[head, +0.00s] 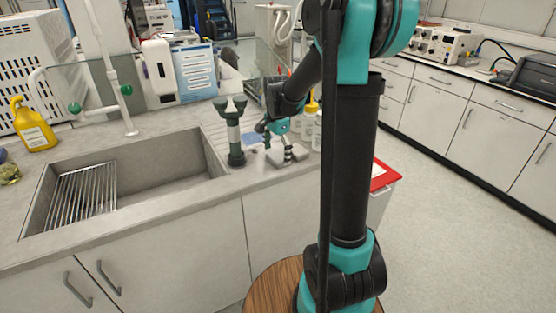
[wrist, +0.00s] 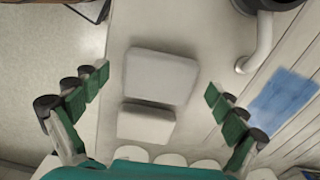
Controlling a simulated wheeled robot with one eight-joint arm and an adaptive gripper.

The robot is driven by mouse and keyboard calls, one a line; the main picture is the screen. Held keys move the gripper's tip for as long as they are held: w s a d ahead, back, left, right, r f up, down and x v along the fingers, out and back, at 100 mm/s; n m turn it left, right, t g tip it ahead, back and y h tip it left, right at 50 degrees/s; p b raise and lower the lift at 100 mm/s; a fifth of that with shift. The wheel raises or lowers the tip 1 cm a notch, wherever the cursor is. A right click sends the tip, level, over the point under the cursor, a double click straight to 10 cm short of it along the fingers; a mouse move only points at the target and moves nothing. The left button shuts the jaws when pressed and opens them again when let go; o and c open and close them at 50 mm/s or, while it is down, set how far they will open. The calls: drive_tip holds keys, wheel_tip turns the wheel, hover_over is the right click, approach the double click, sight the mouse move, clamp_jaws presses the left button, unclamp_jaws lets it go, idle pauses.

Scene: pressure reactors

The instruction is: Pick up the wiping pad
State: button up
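A pale grey-white pad (wrist: 162,76) in two block-like parts lies on the counter in the wrist view, and I take it to be the wiping pad. Its nearer part (wrist: 146,123) is separated from the larger part by a dark gap. My gripper (wrist: 158,82) is open, with its green-padded fingers spread on either side of the pad and clear of it. Nothing is held. In the head view my gripper (head: 278,147) points down at the counter beside the sink. The pad is small there and partly hidden by the fingers.
A blue flat sheet (wrist: 284,95) lies on the ridged drainboard to the right in the wrist view. A dark green tap column (head: 236,135) stands left of my gripper in the head view. White bottles (head: 308,122) stand just behind. The sink (head: 130,180) is further left.

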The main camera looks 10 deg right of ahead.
sight(277, 156)
drive_tip(key=c, duration=0.8)
drive_tip(key=shift+r, duration=0.15)
wheel_tip(277, 156, up, 20)
